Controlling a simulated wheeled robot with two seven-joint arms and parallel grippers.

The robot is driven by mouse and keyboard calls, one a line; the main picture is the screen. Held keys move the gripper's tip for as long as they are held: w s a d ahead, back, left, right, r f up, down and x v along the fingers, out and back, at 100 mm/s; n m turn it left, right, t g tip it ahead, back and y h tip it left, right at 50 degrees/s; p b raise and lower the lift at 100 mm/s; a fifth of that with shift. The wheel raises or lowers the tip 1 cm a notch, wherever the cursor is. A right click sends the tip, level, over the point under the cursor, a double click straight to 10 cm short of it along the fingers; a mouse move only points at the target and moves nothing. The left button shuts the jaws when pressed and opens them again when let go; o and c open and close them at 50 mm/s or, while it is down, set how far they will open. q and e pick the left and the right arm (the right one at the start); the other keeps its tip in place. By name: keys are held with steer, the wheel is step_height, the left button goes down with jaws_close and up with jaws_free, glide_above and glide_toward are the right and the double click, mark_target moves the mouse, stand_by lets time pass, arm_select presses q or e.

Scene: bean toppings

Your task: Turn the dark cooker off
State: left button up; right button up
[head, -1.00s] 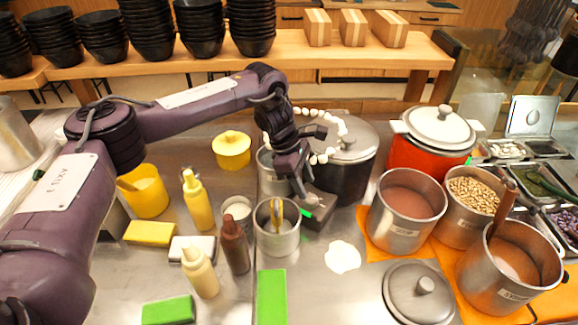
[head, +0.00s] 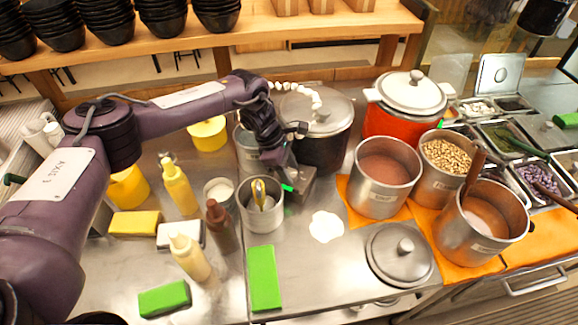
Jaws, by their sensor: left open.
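The dark cooker (head: 328,152) stands at the middle back, a black pot with a grey metal lid (head: 317,112). A grey control box (head: 302,184) juts from its front, with a small lit green mark (head: 287,188). My left gripper (head: 284,168) points down at the left side of this box, close to it. Its fingers are small and partly merge with the box, so I cannot tell whether they touch it. It holds nothing that I can see. My right gripper is out of view.
A red cooker (head: 392,124) with its own green light (head: 442,123) stands to the right. A steel pot with utensils (head: 262,212) is just left of the box.

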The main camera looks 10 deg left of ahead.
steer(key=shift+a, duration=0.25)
arm_select(q)
steer(key=c, duration=0.7)
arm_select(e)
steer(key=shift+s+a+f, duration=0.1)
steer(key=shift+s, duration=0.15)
